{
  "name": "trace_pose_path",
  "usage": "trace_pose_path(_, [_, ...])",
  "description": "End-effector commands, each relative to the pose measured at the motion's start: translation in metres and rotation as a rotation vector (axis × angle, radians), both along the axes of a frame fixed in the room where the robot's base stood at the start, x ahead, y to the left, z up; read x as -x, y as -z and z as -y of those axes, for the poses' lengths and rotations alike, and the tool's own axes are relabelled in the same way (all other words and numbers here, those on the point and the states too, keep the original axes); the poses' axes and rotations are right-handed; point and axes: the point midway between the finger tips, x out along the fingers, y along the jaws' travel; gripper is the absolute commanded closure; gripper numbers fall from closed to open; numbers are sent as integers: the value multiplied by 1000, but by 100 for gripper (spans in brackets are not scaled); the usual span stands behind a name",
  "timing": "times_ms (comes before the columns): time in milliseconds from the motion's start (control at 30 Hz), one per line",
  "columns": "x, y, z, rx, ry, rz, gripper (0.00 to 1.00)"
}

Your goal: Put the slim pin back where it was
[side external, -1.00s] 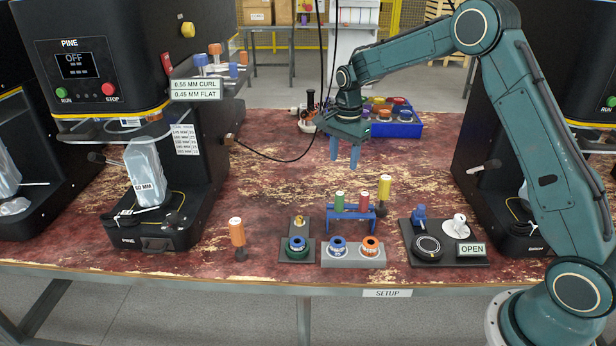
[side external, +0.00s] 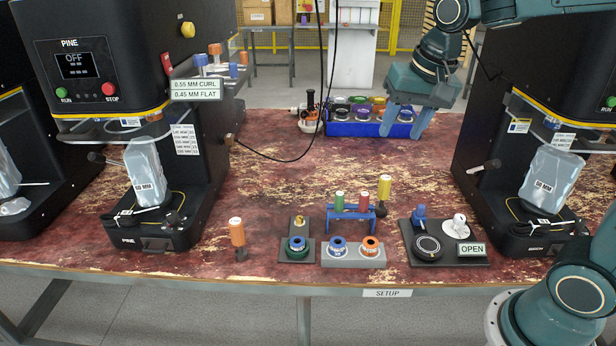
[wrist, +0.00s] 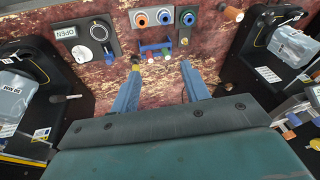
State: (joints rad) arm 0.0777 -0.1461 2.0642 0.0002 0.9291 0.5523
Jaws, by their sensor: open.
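Several capped pins are in view; which one is the slim pin I cannot tell. A green-capped pin (side external: 339,202) and a red-capped pin (side external: 364,202) stand upright in a small blue rack (side external: 350,214). A yellow-capped pin (side external: 383,190) stands upright just right of the rack; it also shows in the wrist view (wrist: 135,62). An orange-capped pin (side external: 237,232) stands upright on the bench at the left. My gripper (side external: 404,132) is open and empty, high and back from the rack, in front of the blue bin. In the wrist view its fingers (wrist: 160,66) are spread apart.
A grey block with two ringed pieces (side external: 353,256), a small dark stand (side external: 297,250) and a dark plate with an OPEN sign (side external: 472,249) line the front edge. Seamers flank the bench, including the PINE seamer (side external: 120,100). The blue bin (side external: 355,128) is behind. Mid-bench is clear.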

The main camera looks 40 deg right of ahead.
Motion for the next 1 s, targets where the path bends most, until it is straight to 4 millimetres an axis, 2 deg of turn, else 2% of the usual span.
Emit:
trace_pose_path(33, [13,-4,-3,11,-40,17,54])
trace_pose_path(267, [66,-10,-14,74,-230,75,54])
trace_pose_path(600, [135,2,-24,177,-490,157,54])
trace_pose_path(800, [155,10,-26,213,-573,181,54])
trace_pose_path(1000, [158,12,-26,221,-592,185,54])
